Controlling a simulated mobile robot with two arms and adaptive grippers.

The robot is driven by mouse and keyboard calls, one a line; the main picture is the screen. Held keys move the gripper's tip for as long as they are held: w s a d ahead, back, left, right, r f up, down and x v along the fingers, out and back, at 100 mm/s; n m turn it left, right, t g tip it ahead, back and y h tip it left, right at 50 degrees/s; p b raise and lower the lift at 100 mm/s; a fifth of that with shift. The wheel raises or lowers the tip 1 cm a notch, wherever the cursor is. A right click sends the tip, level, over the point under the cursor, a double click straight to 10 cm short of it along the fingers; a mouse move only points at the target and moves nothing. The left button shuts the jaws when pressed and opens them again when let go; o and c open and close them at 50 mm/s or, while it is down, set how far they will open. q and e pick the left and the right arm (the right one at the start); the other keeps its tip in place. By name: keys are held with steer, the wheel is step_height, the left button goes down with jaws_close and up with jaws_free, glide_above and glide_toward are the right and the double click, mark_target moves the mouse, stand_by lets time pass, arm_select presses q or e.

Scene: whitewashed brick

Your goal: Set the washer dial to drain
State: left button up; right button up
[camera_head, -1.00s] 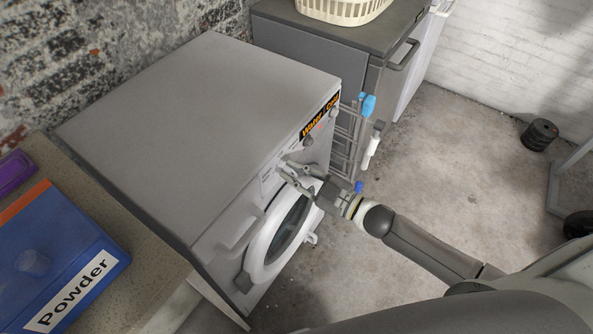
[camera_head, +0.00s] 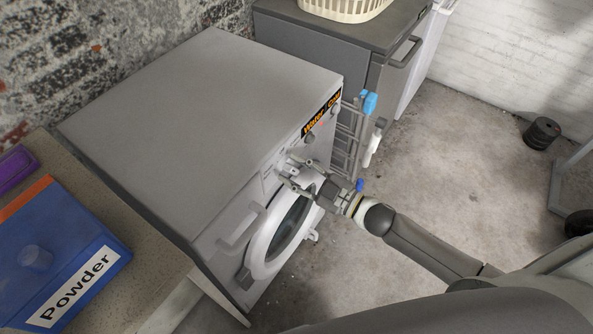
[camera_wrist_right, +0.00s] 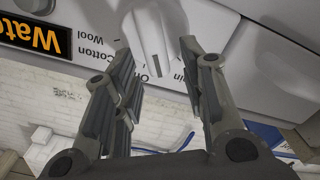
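The washer (camera_head: 190,125) stands left of centre in the head view, its control panel facing right. In the right wrist view a white dial (camera_wrist_right: 160,22) with a grey pointer ridge sits on the panel. The panel shows upside down there, with "Cotton", "Wool", "On" and a partly hidden word ending in "in" around the dial. The ridge's lower end is near "On". My right gripper (camera_wrist_right: 158,48) is open, with one finger on each side of the dial; contact cannot be told. In the head view my right gripper (camera_head: 286,170) hides this dial. My left gripper is out of view.
Two round knobs, one a grey knob (camera_head: 310,138), lie further along the panel by the "Water" label (camera_head: 322,112). The round door (camera_head: 285,235) is below my gripper. A drying rack (camera_head: 350,140) stands beyond the washer. A blue powder box (camera_head: 60,255) is at left.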

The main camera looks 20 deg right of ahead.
steer(key=shift+s+d, duration=0.1)
steer(key=v, duration=1.1)
steer(key=shift+s+d, duration=0.25)
